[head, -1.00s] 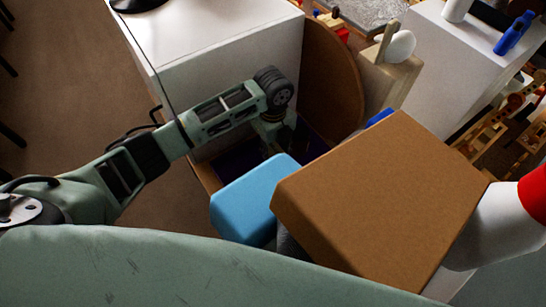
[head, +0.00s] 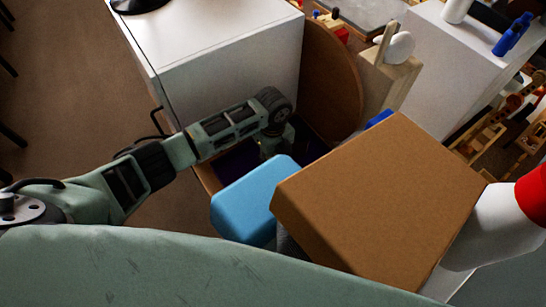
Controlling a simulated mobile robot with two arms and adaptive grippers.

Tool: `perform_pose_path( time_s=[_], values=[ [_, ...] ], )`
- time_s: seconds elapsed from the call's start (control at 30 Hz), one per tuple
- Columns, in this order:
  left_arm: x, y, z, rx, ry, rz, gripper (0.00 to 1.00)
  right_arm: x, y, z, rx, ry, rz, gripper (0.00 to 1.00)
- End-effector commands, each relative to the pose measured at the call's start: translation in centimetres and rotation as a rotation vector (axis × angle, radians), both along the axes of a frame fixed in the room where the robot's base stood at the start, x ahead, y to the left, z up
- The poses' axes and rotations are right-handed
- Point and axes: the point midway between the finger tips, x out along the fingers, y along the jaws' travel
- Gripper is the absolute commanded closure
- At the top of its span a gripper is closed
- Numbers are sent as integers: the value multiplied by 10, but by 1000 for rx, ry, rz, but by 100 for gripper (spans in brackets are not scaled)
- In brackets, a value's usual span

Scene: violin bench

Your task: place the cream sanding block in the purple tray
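My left arm reaches in from the left of the head view, and its wrist bends down behind a light blue block. My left gripper (head: 270,146) is small and dark there, partly hidden by the wrist and the blue block, so I cannot see its fingers or anything in them. A dark purple surface (head: 236,165), apparently the purple tray, shows below the wrist inside a brown-edged space; most of it is hidden. I cannot make out the cream sanding block. My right gripper is not in view.
The light blue block (head: 247,203) and a large brown box (head: 380,200) crowd the near side. A white cabinet (head: 225,75) stands behind my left arm, beside a round brown board (head: 333,80). A red-and-white rounded object (head: 505,225) is at the right edge.

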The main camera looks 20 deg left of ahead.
Motion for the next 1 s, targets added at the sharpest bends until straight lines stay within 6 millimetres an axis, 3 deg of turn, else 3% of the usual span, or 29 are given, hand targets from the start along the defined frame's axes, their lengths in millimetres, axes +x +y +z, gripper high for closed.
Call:
perform_pose_path(
  time_s=[0.47,1.0],
  values=[
    [1,-1,10,-2,-2,0,49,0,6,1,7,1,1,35],
    [1,-1,110,-1,-3,0,49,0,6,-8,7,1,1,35]
  ],
)
